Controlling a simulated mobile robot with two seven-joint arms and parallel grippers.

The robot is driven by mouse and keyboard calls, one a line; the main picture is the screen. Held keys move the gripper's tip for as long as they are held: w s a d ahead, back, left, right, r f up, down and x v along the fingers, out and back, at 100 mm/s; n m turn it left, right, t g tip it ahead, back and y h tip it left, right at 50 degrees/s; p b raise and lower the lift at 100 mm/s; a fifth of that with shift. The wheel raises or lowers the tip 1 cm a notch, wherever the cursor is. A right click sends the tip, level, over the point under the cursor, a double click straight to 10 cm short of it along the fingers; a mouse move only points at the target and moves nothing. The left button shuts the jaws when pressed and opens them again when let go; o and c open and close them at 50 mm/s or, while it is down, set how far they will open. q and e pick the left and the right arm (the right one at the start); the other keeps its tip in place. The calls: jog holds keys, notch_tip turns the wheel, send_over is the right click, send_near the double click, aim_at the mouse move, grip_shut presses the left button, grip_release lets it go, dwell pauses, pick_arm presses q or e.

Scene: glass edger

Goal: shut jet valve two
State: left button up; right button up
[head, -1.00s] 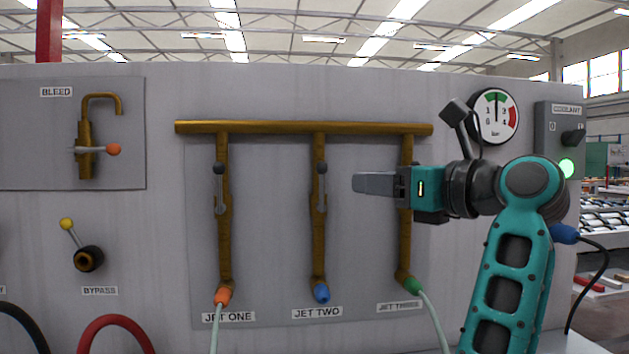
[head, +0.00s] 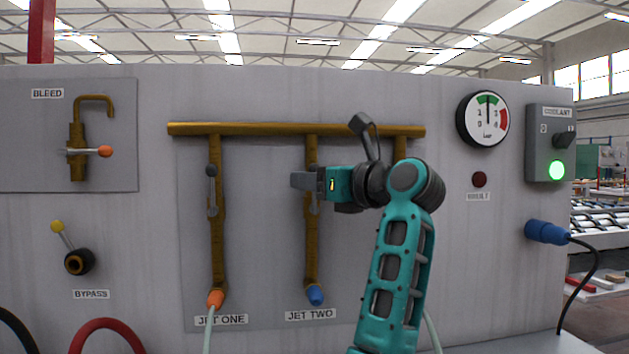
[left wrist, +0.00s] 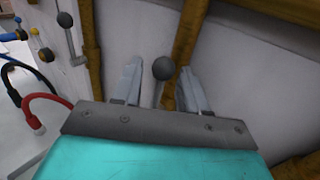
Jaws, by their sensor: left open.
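The jet two valve is on the middle brass pipe (head: 311,250), above the JET TWO label (head: 310,314). Its grey lever (head: 315,201) lies along the pipe; in the head view its knob is hidden by my left gripper (head: 302,180). In the left wrist view the dark round knob (left wrist: 164,68) shows between the two fingers of my left gripper (left wrist: 160,86). They are apart, one on each side of it, and I cannot tell whether either touches. My right gripper is in neither view.
The jet one lever (head: 212,190) stands upright on the left pipe. My left arm covers most of the jet three pipe. A pressure gauge (head: 484,119) and the coolant switch box (head: 551,143) with a lit green lamp are at the right. The bleed valve (head: 78,152) is at the left.

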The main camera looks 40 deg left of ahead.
pick_arm(q)
grip_shut()
